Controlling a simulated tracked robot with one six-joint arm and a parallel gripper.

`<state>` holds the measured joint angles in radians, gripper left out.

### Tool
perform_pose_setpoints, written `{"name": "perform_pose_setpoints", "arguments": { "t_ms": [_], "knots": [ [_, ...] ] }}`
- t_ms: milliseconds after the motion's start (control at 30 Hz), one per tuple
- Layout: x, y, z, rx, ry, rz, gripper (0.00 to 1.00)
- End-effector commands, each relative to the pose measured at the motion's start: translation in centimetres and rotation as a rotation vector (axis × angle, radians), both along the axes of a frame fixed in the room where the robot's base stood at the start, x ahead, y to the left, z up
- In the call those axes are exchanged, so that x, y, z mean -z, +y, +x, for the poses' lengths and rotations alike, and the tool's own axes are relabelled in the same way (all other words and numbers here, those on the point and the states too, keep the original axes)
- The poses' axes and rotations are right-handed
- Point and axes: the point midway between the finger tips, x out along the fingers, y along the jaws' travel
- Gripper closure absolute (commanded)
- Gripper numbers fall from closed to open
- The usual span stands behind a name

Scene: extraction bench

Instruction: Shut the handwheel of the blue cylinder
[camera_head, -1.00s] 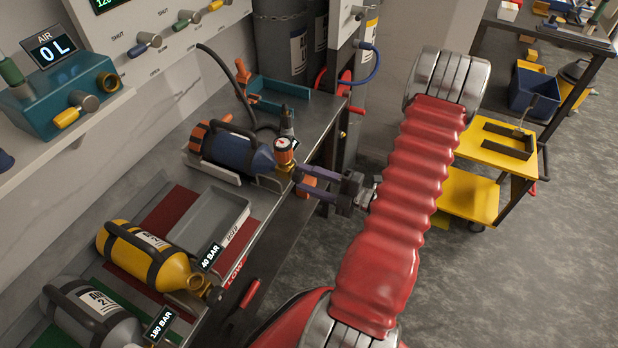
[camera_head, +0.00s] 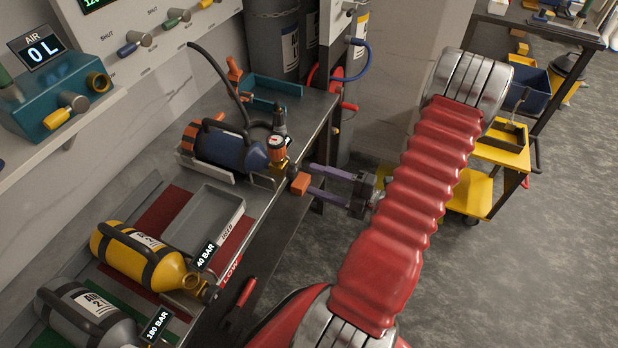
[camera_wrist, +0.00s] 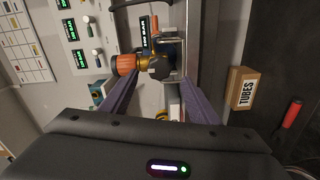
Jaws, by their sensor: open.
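The blue cylinder (camera_head: 225,147) lies on its side in a grey cradle on the bench, its valve end facing right. An orange handwheel (camera_head: 300,184) sticks out from the valve; an orange ribbed knob, seemingly this handwheel, shows in the wrist view (camera_wrist: 127,65) beside the brass body. My gripper (camera_head: 312,180) is open and empty, its two purple fingers pointing at the valve. Its tips are close to the handwheel, apparently just short of it. I cannot tell whether the wheel is shut.
A yellow cylinder (camera_head: 140,255) and a grey cylinder (camera_head: 90,318) lie nearer on the bench, with a grey tray (camera_head: 203,220) between yellow and blue. A black hose arches behind the valve. A TUBES box (camera_wrist: 242,92) shows in the wrist view. Open floor lies right.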

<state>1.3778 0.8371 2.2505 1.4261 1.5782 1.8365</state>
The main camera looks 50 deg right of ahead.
Motion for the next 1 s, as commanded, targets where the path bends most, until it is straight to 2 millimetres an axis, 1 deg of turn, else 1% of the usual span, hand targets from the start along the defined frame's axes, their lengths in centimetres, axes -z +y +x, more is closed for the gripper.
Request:
{"name": "perform_pose_setpoints", "arguments": {
  "t_ms": [33, 400, 600, 767, 1000],
  "knots": [
    [0.0, -0.3, -0.7, 0.003, 0.0, 0.0, 0.45],
    [0.1, -1.9, -5.2, 0.004, 0.001, 0.001, 0.45],
    [0.1, -2.7, -7.3, 0.003, 0.002, -0.001, 0.45],
    [0.1, -2.9, -8.1, 0.0, 0.001, 0.001, 0.45],
    [0.1, -2.9, -8.2, 0.0, 0.001, 0.001, 0.45]
  ]
}}
